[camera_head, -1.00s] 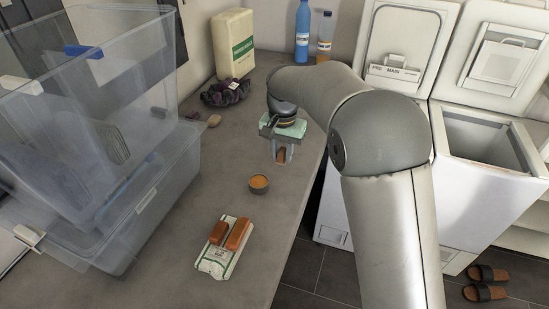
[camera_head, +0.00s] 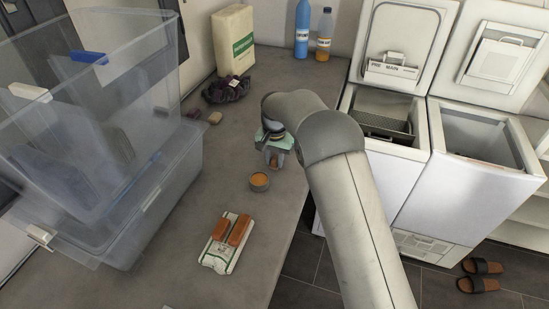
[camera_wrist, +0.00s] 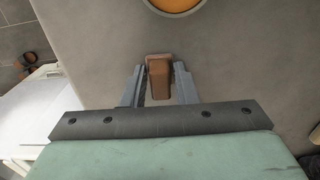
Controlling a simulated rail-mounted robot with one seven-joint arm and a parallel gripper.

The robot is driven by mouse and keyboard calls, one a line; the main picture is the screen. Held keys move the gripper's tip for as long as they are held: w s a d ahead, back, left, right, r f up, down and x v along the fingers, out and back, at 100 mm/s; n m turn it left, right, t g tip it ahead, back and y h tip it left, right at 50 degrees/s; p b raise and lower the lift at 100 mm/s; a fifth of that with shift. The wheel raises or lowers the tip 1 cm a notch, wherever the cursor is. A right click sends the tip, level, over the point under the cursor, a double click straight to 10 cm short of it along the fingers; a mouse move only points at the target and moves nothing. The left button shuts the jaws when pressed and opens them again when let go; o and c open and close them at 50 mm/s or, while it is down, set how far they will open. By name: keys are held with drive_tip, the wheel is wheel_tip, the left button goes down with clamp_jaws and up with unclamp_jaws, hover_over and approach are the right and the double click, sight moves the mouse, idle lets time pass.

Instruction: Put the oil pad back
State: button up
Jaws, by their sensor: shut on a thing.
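My gripper (camera_head: 273,163) is over the grey counter, just beyond the round tin. It is shut on a small brown block (camera_wrist: 158,78), which shows between the two fingers in the wrist view. The block looks like the likely oil pad, but I cannot tell for sure. The round tin (camera_head: 259,182) with orange contents stands on the counter close to the gripper. Its edge also shows at the top of the wrist view (camera_wrist: 176,4). A white and green tray (camera_head: 217,258) with two orange-brown bars lies nearer the front.
Stacked clear plastic bins (camera_head: 150,215) fill the left side. A dark purple bundle (camera_head: 226,90), a tan piece (camera_head: 215,118), a cream package (camera_head: 234,40) and two bottles (camera_head: 302,30) stand farther back. Open toploaders (camera_head: 385,165) are at the right. The counter around the tin is clear.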

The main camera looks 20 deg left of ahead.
drive_tip(key=shift+f, duration=0.1)
drive_tip(key=shift+f, duration=0.15)
drive_tip(key=o, duration=0.9)
